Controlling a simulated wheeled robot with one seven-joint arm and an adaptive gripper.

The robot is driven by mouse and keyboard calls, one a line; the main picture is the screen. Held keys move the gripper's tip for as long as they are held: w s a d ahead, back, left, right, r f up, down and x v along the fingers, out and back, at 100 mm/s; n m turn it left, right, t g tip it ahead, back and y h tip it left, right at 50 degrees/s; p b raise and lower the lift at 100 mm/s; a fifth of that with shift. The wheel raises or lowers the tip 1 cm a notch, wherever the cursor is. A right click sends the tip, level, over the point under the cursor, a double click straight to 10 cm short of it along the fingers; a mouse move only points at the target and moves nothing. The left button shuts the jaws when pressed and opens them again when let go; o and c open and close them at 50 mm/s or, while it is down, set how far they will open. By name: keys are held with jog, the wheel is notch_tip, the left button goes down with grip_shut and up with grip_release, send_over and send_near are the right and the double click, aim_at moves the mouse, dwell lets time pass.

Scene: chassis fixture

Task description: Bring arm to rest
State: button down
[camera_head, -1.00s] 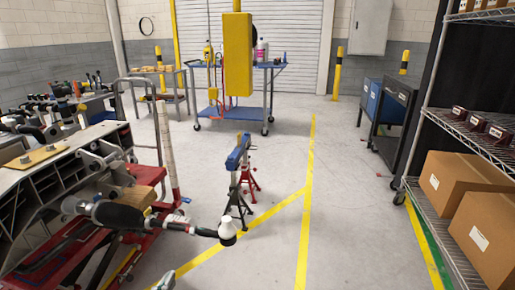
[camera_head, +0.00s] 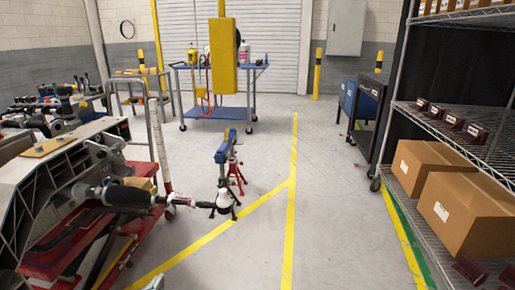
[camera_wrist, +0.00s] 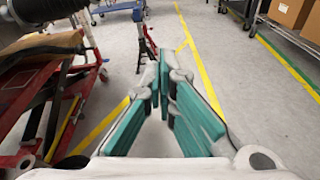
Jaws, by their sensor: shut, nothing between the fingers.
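My gripper (camera_wrist: 163,60) is in the wrist view, its teal-padded fingers angled together at the tips with nothing between them. It points across open grey floor, to the right of the red lift (camera_wrist: 18,88). In the head view the chassis fixture (camera_head: 50,170) stands at the left, with a dark arm part (camera_head: 125,195) reaching right to a white, cone-like end (camera_head: 224,202). My gripper cannot be made out clearly in the head view; only a small pale piece shows at the bottom edge.
A blue-topped stand (camera_head: 226,147) with red and dark legs is just beyond the white end. A wire shelf (camera_head: 425,215) with cardboard boxes (camera_head: 465,205) lines the right. A blue cart (camera_head: 215,113) stands at the back. The floor between yellow lines (camera_head: 290,215) and shelf is clear.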

jog(key=w+d+r+m+g+h, duration=0.25)
jog(key=d+r+m, duration=0.2)
jog(key=d, duration=0.35)
jog(key=w+d+r+m+g+h, duration=0.1)
jog(key=d+r+m+g+h, duration=0.15)
jog(key=d+r+m, duration=0.4)
jog(key=w+d+r+m+g+h, duration=0.1)
jog(key=d+r+m+g+h, duration=0.15)
jog(key=d, duration=0.75)
jog(key=s+d+r+m+g+y, duration=0.1)
jog(key=s+d+r+m+g, duration=0.2)
jog(key=d, duration=0.4)
jog(key=s+d+r+m+g, duration=0.3)
jog(key=s+d+m, duration=0.1)
jog(key=d, duration=0.3)
jog(key=s+d+r+m+g+y, duration=0.15)
jog(key=s+m+y, duration=0.35)
jog(key=s, duration=0.6)
jog(key=s+d+r+m+g+y, duration=0.1)
jog(key=s+d+m+y, duration=0.25)
jog(key=s+m, duration=0.5)
notch_tip(320, 180, up, 24)
jog(key=s+n+t+p, duration=0.1)
jog(key=t+p, duration=0.3)
jog(key=p, duration=1.9)
jog(key=shift+s+a+y, duration=0.3)
jog(key=shift+s+a, duration=0.1)
